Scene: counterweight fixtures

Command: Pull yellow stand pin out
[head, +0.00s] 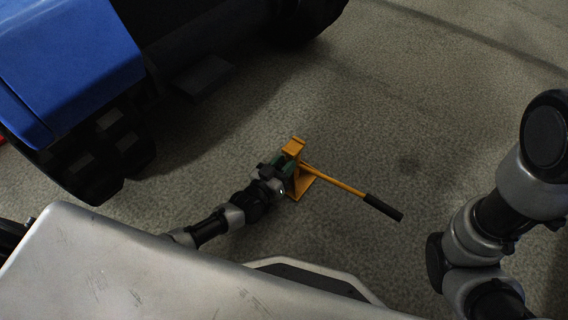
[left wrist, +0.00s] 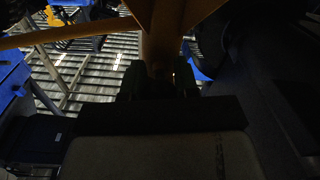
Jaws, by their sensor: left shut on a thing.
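The yellow stand (head: 297,147) is on the grey floor, with a flat base and a long yellow handle (head: 335,180) ending in a black grip. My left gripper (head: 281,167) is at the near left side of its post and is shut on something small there. In the left wrist view, the dark fingers (left wrist: 160,82) close in front of the yellow post (left wrist: 165,40). The pin cannot be made out clearly; the fingers and the dark picture hide it. My right arm shows at the right, but its gripper is out of view.
A blue vehicle (head: 70,60) with black wheels or tracks stands at the upper left. A dark step (head: 203,76) sticks out from it near the stand. The floor (head: 430,110) right of and behind the stand is clear.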

